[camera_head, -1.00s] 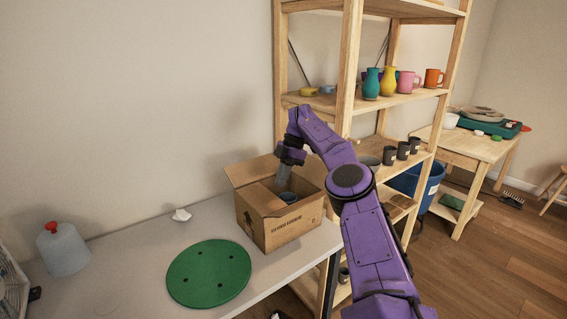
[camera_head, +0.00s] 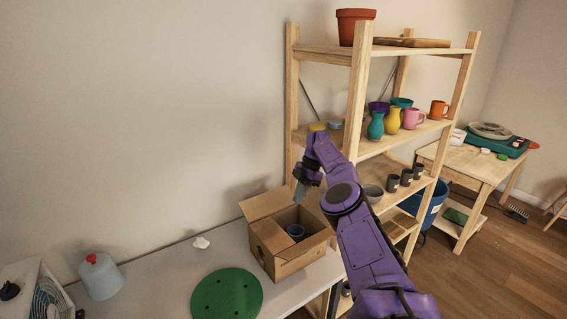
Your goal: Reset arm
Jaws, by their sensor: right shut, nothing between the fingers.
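My right arm is purple and reaches in from the bottom right. Its gripper (camera_head: 299,192) is shut and empty, pointing down just above the back right part of the open cardboard box (camera_head: 282,256). A dark blue-grey cup (camera_head: 296,232) sits inside the box, below and apart from the gripper. My left gripper is out of view.
A wooden shelf (camera_head: 372,155) with vases, mugs and cups stands close behind my right arm. The grey table (camera_head: 170,285) holds a green disc (camera_head: 227,295), a white lump (camera_head: 201,243) and a bottle with a red cap (camera_head: 100,277). Bare table lies left of the box.

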